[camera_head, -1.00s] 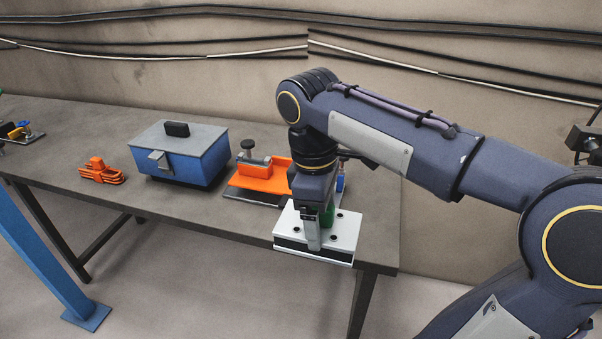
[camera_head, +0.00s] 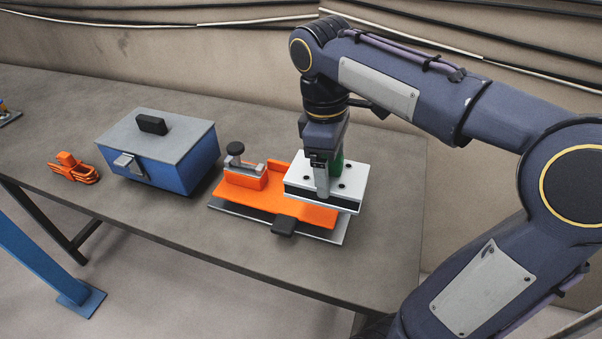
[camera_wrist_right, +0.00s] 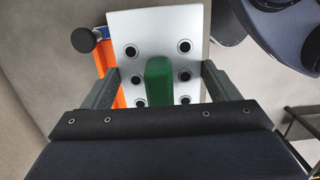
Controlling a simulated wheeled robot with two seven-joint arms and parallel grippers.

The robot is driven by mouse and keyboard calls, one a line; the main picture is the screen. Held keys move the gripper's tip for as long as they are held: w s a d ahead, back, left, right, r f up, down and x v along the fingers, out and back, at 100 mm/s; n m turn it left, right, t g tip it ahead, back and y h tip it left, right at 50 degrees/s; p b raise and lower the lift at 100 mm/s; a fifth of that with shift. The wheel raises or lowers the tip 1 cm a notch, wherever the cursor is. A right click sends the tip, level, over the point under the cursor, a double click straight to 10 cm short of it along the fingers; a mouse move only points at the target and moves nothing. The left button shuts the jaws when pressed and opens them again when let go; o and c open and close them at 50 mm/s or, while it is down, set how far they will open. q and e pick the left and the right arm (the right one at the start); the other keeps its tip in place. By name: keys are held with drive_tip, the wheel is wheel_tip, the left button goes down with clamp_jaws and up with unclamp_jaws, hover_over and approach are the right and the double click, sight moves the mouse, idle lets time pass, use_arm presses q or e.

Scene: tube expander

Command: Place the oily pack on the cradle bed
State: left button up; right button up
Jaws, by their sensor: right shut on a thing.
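The oily pack (camera_head: 348,174) is a light grey plate with dark holes, a black lower layer and a green handle (camera_wrist_right: 159,82). My right gripper (camera_head: 328,180) is shut on that green handle from above. The cradle bed (camera_head: 262,199) is an orange tray on a grey base plate, with a black-knobbed clamp (camera_head: 240,166) at its left end. The pack is over the right part of the bed, roughly level. I cannot tell whether its underside touches the bed. In the right wrist view, a strip of orange (camera_wrist_right: 101,62) shows left of the pack. My left gripper is not in view.
A blue toolbox with a grey lid (camera_head: 165,150) stands left of the bed. An orange coiled cable (camera_head: 74,168) lies further left. A black tab (camera_head: 284,228) sticks out at the bed's front. The table (camera_head: 385,240) is bare to the right.

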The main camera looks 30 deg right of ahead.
drive_tip(key=w+f, duration=0.1)
drive_tip(key=w, duration=0.1)
drive_tip(key=w+f, duration=0.1)
drive_tip(key=w, duration=0.3)
drive_tip(key=shift+w+f+p, duration=0.3)
drive_tip(key=shift+f+p, duration=0.05)
drive_tip(key=shift+f, duration=0.05)
drive_tip(key=w+f, duration=0.1)
drive_tip(key=f, duration=0.1)
drive_tip(key=w+f, duration=0.2)
drive_tip(key=f, duration=0.1)
drive_tip(key=w+f, duration=0.1)
drive_tip(key=f, duration=0.2)
drive_tip(key=shift+w, duration=0.2)
drive_tip(key=shift+f, duration=0.4)
